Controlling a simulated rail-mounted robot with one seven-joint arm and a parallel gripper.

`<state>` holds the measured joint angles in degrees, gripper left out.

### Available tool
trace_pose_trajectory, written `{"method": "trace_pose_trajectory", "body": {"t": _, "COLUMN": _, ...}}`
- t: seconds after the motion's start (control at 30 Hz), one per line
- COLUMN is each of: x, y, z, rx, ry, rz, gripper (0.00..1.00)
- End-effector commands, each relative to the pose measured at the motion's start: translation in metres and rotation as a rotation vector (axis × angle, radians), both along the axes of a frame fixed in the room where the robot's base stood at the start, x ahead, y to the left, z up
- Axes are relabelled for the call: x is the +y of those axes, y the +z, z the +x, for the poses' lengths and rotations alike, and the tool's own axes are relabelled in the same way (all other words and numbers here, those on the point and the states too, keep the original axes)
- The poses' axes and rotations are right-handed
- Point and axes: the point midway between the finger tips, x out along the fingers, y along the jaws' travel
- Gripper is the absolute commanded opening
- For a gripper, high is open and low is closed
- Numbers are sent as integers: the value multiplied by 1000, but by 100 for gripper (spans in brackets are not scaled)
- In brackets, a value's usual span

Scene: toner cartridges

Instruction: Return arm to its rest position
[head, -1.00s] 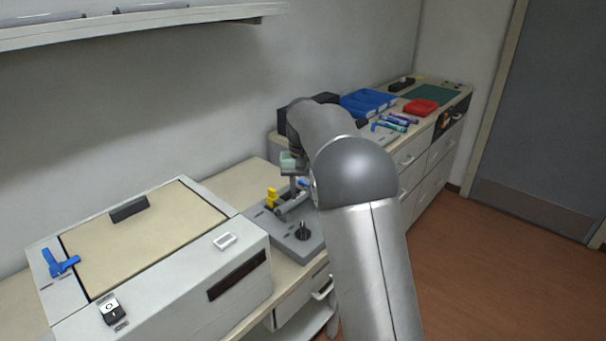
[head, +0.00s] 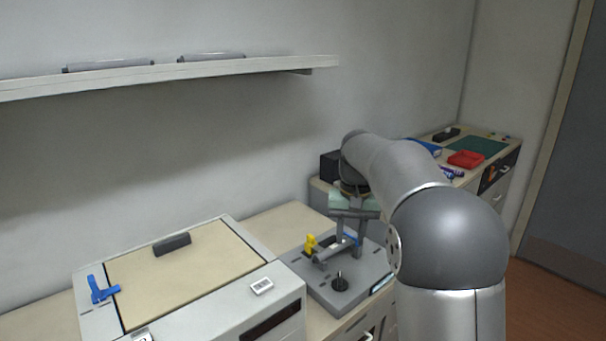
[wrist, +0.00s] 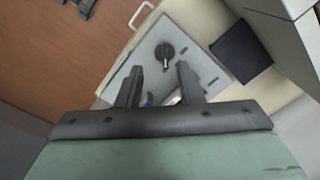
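My gripper (head: 348,247) hangs from my arm above a grey station plate (head: 328,288) on the bench in the head view. The plate carries a yellow piece (head: 310,244), a black knob (head: 340,283) and a grey cylindrical part lying near the yellow piece. In the wrist view, my gripper (wrist: 158,82) has its two dark fingers spread apart, with the plate (wrist: 205,58) and the black knob (wrist: 164,52) visible beyond them. Nothing is seen held between the fingers. A small blue bit and a light grey part show below the fingers, partly hidden by the gripper body.
A white machine (head: 250,318) with a beige lid and blue lever (head: 100,290) stands at the left. A shelf (head: 180,72) with two grey cylinders (head: 108,65) is on the wall. A red tray (head: 466,158) and green mat (head: 482,147) lie on the far counter.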

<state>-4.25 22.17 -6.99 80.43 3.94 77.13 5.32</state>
Motion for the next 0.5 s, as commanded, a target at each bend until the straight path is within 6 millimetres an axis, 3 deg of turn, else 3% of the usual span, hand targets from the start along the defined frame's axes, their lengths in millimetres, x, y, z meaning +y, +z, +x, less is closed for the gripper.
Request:
{"method": "trace_pose_trajectory", "body": {"t": 0.03, "x": 0, "y": 2, "z": -31, "rx": -4, "ry": 10, "rz": 7, "gripper": 34}}
{"method": "trace_pose_trajectory", "body": {"t": 0.17, "x": 3, "y": -11, "z": -110, "rx": -15, "ry": 48, "rz": 16, "gripper": 34}}
{"method": "trace_pose_trajectory", "body": {"t": 0.3, "x": 8, "y": -40, "z": -199, "rx": -25, "ry": 98, "rz": 9, "gripper": 34}}
{"method": "trace_pose_trajectory", "body": {"t": 0.4, "x": 9, "y": -64, "z": -253, "rx": -30, "ry": 128, "rz": 0, "gripper": 34}}
{"method": "trace_pose_trajectory", "body": {"t": 0.5, "x": 10, "y": -85, "z": -291, "rx": -33, "ry": 149, "rz": -9, "gripper": 34}}
